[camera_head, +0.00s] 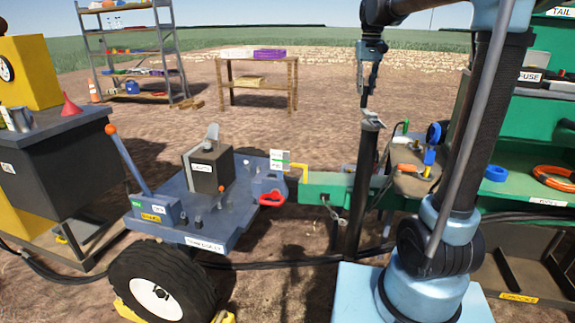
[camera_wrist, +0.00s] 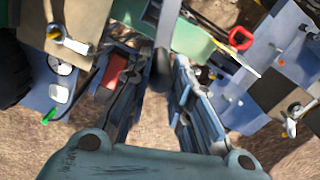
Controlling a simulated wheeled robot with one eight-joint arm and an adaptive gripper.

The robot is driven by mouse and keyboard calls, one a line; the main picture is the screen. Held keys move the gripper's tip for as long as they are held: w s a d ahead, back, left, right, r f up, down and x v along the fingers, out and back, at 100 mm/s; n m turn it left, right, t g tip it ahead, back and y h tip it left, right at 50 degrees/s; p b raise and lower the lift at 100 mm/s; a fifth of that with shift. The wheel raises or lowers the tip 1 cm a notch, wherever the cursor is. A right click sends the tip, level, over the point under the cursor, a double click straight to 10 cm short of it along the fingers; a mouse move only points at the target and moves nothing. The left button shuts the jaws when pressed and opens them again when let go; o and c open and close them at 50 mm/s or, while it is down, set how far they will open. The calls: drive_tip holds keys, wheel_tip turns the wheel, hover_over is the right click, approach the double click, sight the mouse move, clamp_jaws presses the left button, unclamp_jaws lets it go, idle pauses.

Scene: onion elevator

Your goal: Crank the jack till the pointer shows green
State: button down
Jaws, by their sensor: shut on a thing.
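The jack (camera_head: 360,205) is a dark upright post beside the green beam, with a grey crank head (camera_head: 372,120) on top. My gripper (camera_head: 365,92) is above the crank head in the head view. In the wrist view my gripper (camera_wrist: 160,98) has its two fingers around a dark, rounded crank handle (camera_wrist: 162,70). The contact itself is partly hidden. A small white plate with green marking (camera_head: 280,160) stands by a yellow bracket (camera_head: 301,172) left of the jack; which colour a pointer shows is too small to tell.
A blue trailer deck (camera_head: 215,235) with an orange-knobbed lever (camera_head: 125,155) is at left. A green cabinet (camera_head: 530,120) with an orange ring (camera_head: 553,178) is at right. A black hose (camera_head: 290,265) runs low behind the jack. A wooden table (camera_head: 228,85) stands farther back.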

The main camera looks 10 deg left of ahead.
drive_tip(key=shift+w+d+f, duration=0.1)
drive_tip(key=shift+w+d, duration=0.05)
drive_tip(key=shift+d, duration=0.05)
drive_tip(key=shift+w+d+m, duration=0.1)
drive_tip(key=shift+d+m, duration=0.55)
drive_tip(key=shift+m, duration=0.15)
drive_tip(key=shift+d+m, duration=0.75)
drive_tip(key=shift+m, duration=0.05)
drive_tip(key=shift+d+m, duration=0.75)
drive_tip(key=shift+m, duration=0.05)
drive_tip(key=shift+d, duration=0.1)
